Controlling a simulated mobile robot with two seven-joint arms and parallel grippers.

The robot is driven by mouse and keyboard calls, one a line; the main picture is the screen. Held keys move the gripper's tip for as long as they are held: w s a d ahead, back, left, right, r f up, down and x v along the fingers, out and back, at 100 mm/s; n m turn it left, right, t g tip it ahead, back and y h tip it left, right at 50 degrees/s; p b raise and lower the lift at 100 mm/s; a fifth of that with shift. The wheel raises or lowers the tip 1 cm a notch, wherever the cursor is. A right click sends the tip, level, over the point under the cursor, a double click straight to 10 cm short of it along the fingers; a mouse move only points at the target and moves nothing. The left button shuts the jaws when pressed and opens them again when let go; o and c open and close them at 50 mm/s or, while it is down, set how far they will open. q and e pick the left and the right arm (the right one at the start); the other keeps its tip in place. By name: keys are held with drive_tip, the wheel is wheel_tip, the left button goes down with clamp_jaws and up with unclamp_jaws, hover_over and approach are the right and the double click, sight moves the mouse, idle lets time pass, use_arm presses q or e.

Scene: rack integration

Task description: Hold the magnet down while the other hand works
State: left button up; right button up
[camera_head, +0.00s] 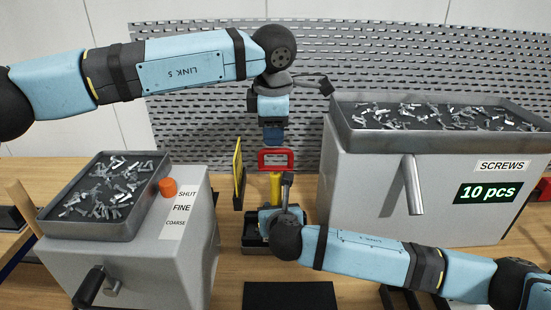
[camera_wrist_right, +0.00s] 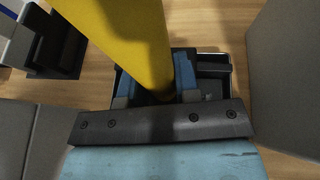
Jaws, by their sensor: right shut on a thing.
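The magnet appears to be the upright tool with a red loop handle (camera_head: 262,160) and a yellow body (camera_head: 276,183). In the right wrist view the yellow body (camera_wrist_right: 125,35) rises between the blue fingers of my right gripper (camera_wrist_right: 157,88), which is shut on it. Its lower end is over or in a small black tray (camera_wrist_right: 213,88); the exact contact is hidden. My left gripper (camera_head: 273,135) points down just above the red handle. Its fingers are seen edge-on, so their opening and any contact with the handle are unclear.
A grey dispenser (camera_head: 140,262) with a screw tray (camera_head: 127,228) and orange knob (camera_head: 168,187) stands left. A larger grey box labelled SCREWS (camera_head: 350,190) stands right. A yellow-faced panel (camera_head: 239,172) stands close left of the magnet. A black mat (camera_head: 289,296) lies in front.

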drive_tip(key=shift+f, duration=0.1)
use_arm(q)
drive_tip(key=v, duration=1.2)
use_arm(e)
drive_tip(key=o, duration=0.9)
drive_tip(key=v, duration=1.2)
